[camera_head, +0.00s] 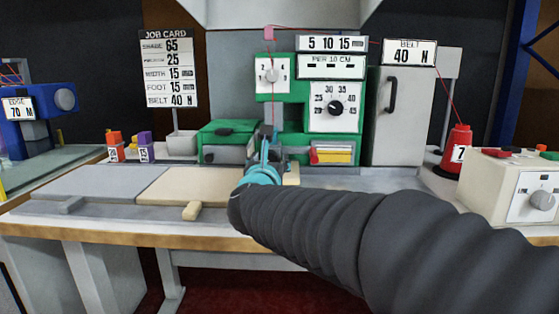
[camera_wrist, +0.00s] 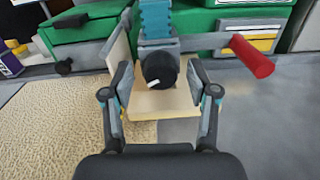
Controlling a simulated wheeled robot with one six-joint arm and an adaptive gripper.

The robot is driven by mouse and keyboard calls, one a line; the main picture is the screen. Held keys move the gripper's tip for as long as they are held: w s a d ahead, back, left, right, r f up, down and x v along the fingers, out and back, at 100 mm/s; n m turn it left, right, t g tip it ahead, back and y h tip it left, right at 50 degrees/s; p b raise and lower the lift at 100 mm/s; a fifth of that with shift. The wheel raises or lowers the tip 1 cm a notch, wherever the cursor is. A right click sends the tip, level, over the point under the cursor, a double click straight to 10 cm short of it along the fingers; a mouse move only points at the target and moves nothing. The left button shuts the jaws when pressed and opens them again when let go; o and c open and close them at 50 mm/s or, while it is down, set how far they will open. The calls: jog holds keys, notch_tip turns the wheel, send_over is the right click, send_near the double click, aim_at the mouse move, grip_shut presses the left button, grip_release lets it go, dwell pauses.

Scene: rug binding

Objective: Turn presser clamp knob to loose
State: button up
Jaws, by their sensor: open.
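In the wrist view a round black knob (camera_wrist: 161,68) with a white mark on its lower left faces me, in front of a teal ribbed post (camera_wrist: 158,18). I take it for the presser clamp knob; no loose label is readable. My gripper (camera_wrist: 159,84) is open, with one finger on each side of the knob. The fingers look apart from it, and contact cannot be made out. In the head view my gripper (camera_head: 264,164) is at the front of the green machine (camera_head: 290,118), and my arm and gripper hide the knob there.
A red handle (camera_wrist: 251,56) sticks out to the right of the knob. A small black knob (camera_wrist: 63,67) is at the left. A beige rug piece (camera_head: 180,186) lies on the table. A dial panel (camera_head: 336,105) is above; a red spool (camera_head: 457,148) stands at the right.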

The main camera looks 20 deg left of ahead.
grip_shut()
jog(key=shift+n+b, duration=0.35)
jog(key=shift+n, duration=0.45)
grip_release()
jog(key=s, duration=0.4)
jog(key=s+d, duration=0.1)
jog(key=s, duration=0.2)
jog(key=s+d, duration=0.1)
jog(key=s, duration=0.3)
jog(key=shift+s+d, duration=0.2)
jog(key=shift+s, duration=0.15)
